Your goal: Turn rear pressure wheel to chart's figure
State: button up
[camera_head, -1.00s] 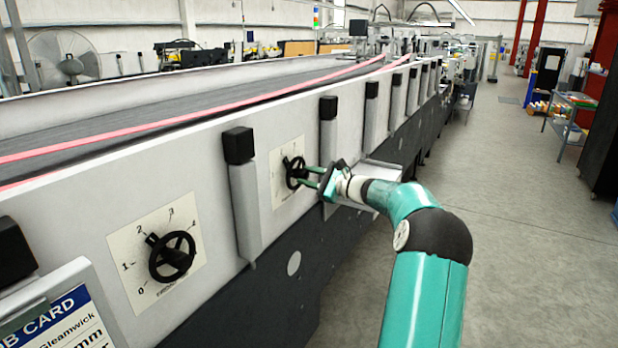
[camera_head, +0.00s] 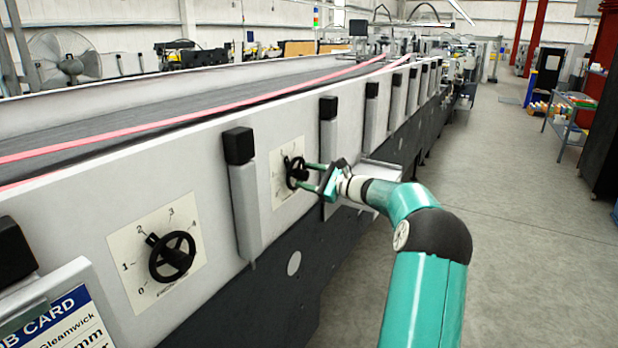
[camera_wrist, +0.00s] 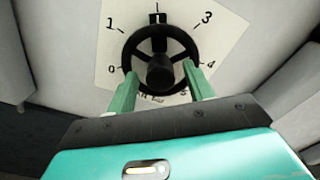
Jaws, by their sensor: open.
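The farther black handwheel (camera_head: 293,172) sits on a pale dial plate (camera_head: 286,152) on the machine's side; it also shows in the wrist view (camera_wrist: 161,70). There the dial plate (camera_wrist: 222,47) shows 0, 1, 3 and 4. The wheel's black knob (camera_wrist: 157,18) is at the top, between 1 and 3, covering most of the mark there. My gripper (camera_head: 303,175) is open, its green fingers on either side of the wheel's lower half; contact is unclear. The nearer handwheel (camera_head: 172,257) has its knob near 2. A job card (camera_head: 72,318) is cut off at lower left; no chart figure is readable.
Black-capped posts (camera_head: 243,190) stand out from the machine's side between and beyond the dials. A small metal shelf (camera_head: 380,172) juts out just beyond my gripper. The floor (camera_head: 520,260) to the right is clear, with a shelf rack (camera_head: 568,120) farther back.

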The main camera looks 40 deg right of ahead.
jog(key=shift+s, duration=0.1)
jog(key=v, duration=1.3)
jog(key=shift+s, duration=0.3)
jog(key=shift+d, duration=0.1)
